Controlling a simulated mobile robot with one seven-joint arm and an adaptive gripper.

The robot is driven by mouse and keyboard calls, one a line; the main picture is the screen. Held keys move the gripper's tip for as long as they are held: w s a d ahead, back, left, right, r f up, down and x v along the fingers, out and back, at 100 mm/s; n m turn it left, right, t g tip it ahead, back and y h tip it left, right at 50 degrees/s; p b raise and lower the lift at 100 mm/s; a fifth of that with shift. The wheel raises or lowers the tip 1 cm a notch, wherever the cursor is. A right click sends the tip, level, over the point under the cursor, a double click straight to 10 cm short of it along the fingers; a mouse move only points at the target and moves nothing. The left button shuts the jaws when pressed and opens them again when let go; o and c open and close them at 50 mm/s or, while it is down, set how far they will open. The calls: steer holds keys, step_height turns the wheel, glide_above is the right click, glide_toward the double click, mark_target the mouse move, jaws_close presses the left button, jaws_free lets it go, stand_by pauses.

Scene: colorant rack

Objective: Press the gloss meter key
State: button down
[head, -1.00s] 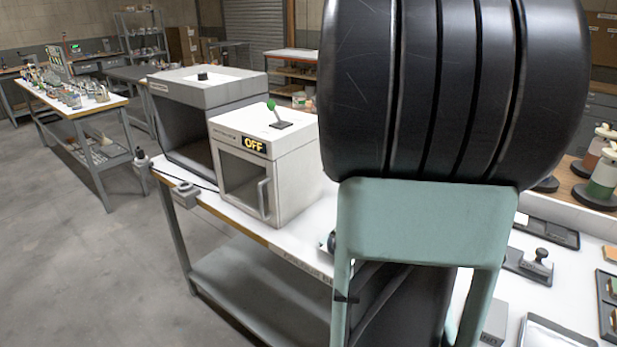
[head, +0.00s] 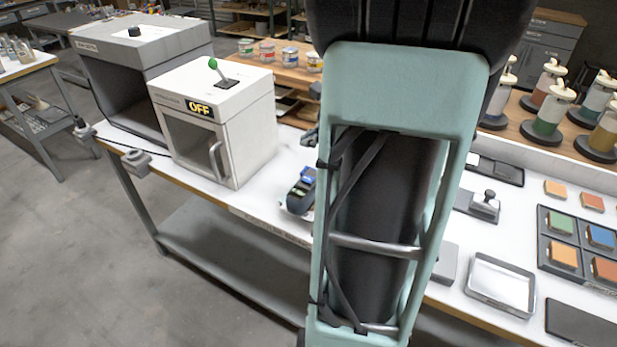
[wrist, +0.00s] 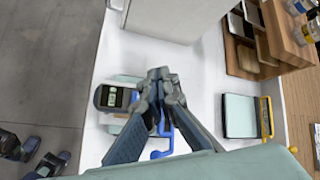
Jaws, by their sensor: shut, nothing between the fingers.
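A small dark handheld device with a lit display, which looks like the gloss meter (head: 300,190), lies on the white bench to the left of my arm in the head view. In the wrist view the meter (wrist: 112,97) is left of my gripper (wrist: 159,74), with its display facing up. My gripper is shut and empty, its fingertips together over the white bench top, a little right of the display. The fingers cover part of what lies beneath them. I cannot make out the meter's key, and I cannot tell the exact height of the fingertips above the bench.
A white cabinet (head: 217,125) with an OFF sign and green-knobbed lever stands close behind the meter. A larger grey booth (head: 130,70) is further left. A metal tray (head: 500,285) and a rack of coloured blocks (head: 580,245) lie right of my arm.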

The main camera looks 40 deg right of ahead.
mark_target(309, 180)
steer(key=shift+f, duration=0.1)
step_height(309, 180, down, 9)
steer(key=b, duration=0.7)
steer(key=shift+r, duration=0.2)
steer(key=shift+f, duration=0.1)
stand_by(0.9)
steer(key=shift+f+b, duration=0.35)
steer(key=shift+b, duration=0.35)
steer(key=shift+f+b, duration=0.35)
steer(key=shift+b, duration=0.05)
steer(key=shift+r, duration=0.1)
stand_by(0.5)
steer(key=shift+r+p, duration=0.6)
steer(key=shift+r, duration=0.1)
steer(key=shift+r, duration=0.1)
